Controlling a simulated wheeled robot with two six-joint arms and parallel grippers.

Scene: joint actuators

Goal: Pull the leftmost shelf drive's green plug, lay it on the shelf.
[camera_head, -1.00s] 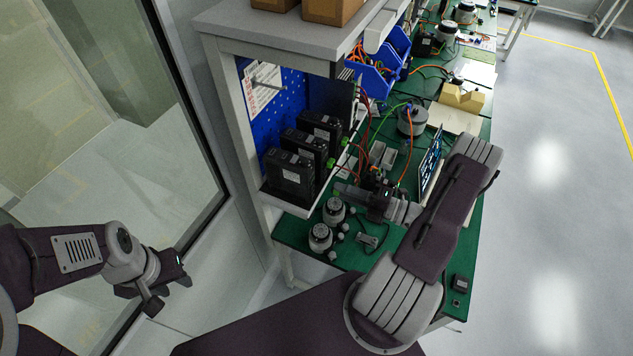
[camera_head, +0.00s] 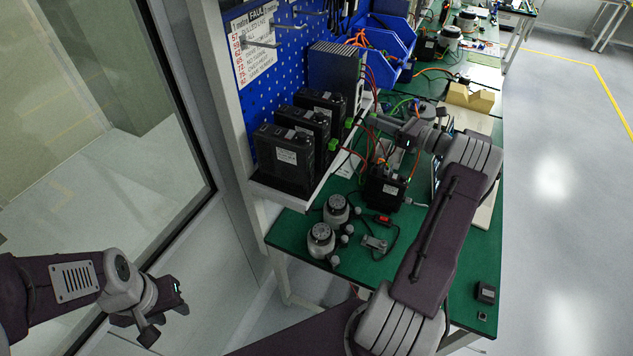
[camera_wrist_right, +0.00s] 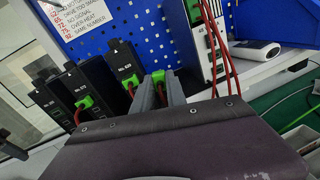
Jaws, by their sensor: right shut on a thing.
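Three black drives stand in a row on the white shelf (camera_head: 325,178). The leftmost drive (camera_head: 283,158) shows no green plug on its front; it also shows in the right wrist view (camera_wrist_right: 52,108). The middle drive (camera_head: 312,125) and the right drive (camera_head: 330,103) each have a green plug on the front. My right gripper (camera_head: 374,119) is shut on a green plug (camera_wrist_right: 159,77), seen between its fingers in the right wrist view, clear of the drives and in front of the shelf's right part. My left gripper (camera_head: 168,313) is open and empty, low at the left.
A tall grey unit (camera_head: 337,73) with red wires stands right of the drives. A blue pegboard (camera_head: 285,62) is behind. Two round grey motors (camera_head: 322,240) and a black box (camera_head: 384,186) stand on the green bench (camera_head: 300,229) below. Red wires hang near my right gripper.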

